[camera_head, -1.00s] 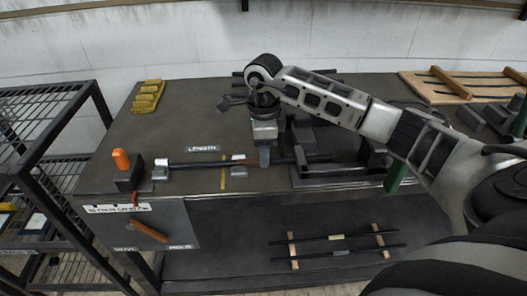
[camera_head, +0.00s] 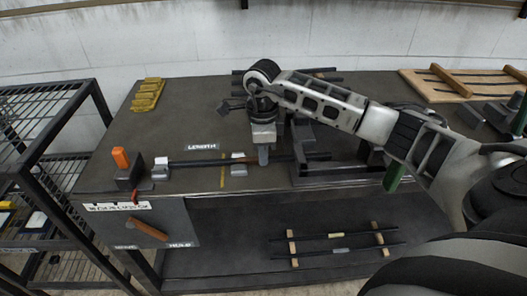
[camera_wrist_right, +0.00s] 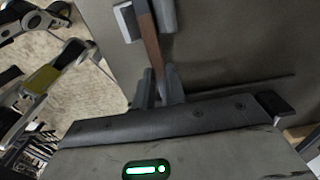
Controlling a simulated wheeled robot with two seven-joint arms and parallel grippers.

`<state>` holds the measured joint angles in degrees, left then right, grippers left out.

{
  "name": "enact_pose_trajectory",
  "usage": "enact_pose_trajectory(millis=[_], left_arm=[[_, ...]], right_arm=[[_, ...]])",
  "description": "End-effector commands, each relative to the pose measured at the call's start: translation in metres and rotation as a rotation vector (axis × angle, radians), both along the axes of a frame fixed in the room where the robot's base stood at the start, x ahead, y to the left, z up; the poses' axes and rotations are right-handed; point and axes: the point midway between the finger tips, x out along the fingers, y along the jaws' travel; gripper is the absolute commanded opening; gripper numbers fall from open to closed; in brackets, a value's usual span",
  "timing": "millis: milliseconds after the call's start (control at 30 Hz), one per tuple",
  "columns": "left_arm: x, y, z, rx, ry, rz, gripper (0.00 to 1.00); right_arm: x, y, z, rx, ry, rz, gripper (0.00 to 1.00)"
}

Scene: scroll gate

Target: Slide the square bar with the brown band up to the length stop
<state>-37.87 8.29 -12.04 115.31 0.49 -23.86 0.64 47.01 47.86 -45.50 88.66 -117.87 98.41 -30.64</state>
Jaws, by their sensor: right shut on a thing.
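The square bar (camera_head: 200,162) lies left to right along the bench front, through the white-topped guide blocks. Its brown band (camera_wrist_right: 151,45) shows in the right wrist view, running from the fingers into a guide. My right gripper (camera_head: 263,156) is shut on the bar just right of the right guide block (camera_head: 238,164); its fingers also show in the right wrist view (camera_wrist_right: 160,88). The bar's left end is near the left guide block (camera_head: 160,169) and a dark block with an orange handle (camera_head: 121,158). I cannot tell whether the bar touches a stop. My left gripper is out of view.
A "LENGTH" label (camera_head: 202,147) and a yellow line (camera_head: 222,178) mark the bench. A dark fixture (camera_head: 335,175) stands right of my gripper. Yellow blocks (camera_head: 147,95) lie at the back left. More bars (camera_head: 337,235) lie on wooden strips on the lower shelf.

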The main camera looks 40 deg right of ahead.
Motion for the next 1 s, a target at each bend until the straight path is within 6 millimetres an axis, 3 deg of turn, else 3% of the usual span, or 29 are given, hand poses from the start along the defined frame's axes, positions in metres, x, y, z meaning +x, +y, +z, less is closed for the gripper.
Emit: enact_pose_trajectory(millis=[400, 767, 800, 867, 1000], left_arm=[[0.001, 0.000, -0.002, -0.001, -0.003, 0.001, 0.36], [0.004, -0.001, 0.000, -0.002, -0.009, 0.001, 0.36], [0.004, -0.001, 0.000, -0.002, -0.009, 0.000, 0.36], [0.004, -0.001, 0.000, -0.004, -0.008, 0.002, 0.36], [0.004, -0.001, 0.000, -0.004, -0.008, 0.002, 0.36]], right_arm=[[0.012, 0.023, 0.002, 0.015, -0.013, 0.009, 0.00], [0.014, 0.026, 0.004, 0.018, -0.015, 0.009, 0.00], [0.014, 0.025, 0.004, 0.019, -0.016, 0.008, 0.24], [0.014, 0.025, 0.003, 0.017, -0.015, 0.007, 0.38], [0.012, 0.021, 0.002, 0.011, -0.010, 0.002, 0.38]])
